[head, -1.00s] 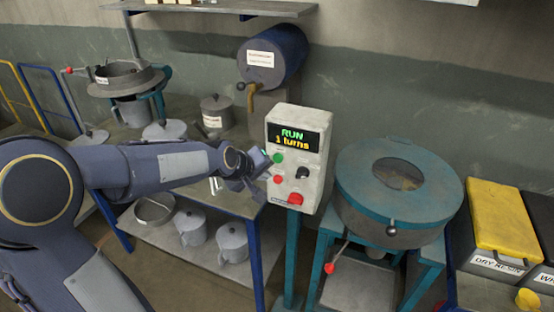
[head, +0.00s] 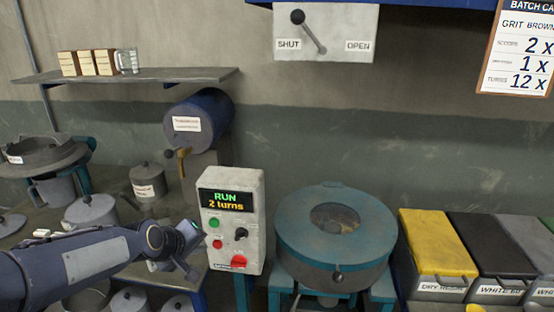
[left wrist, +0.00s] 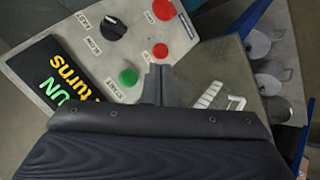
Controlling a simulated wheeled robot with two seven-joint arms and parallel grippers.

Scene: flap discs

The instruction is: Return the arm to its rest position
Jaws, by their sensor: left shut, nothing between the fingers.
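My left arm comes in from the left in the head view, and its gripper (head: 195,255) is low beside the control box (head: 231,240), just left of its face. In the left wrist view the gripper (left wrist: 158,72) is shut and empty, its fingertips close to the box face near the green button (left wrist: 128,77) and a small red button (left wrist: 160,50). I cannot tell whether they touch. The display (head: 226,201) reads "RUN 2 turns". My right gripper is not in view.
A round teal mixer (head: 290,240) stands right of the box. Bins with yellow (head: 437,243), black and grey lids stand further right. A blue drum (head: 212,112) and a shelf (head: 60,76) are behind. A lever panel (head: 345,48) hangs above. Pots crowd the bench at left.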

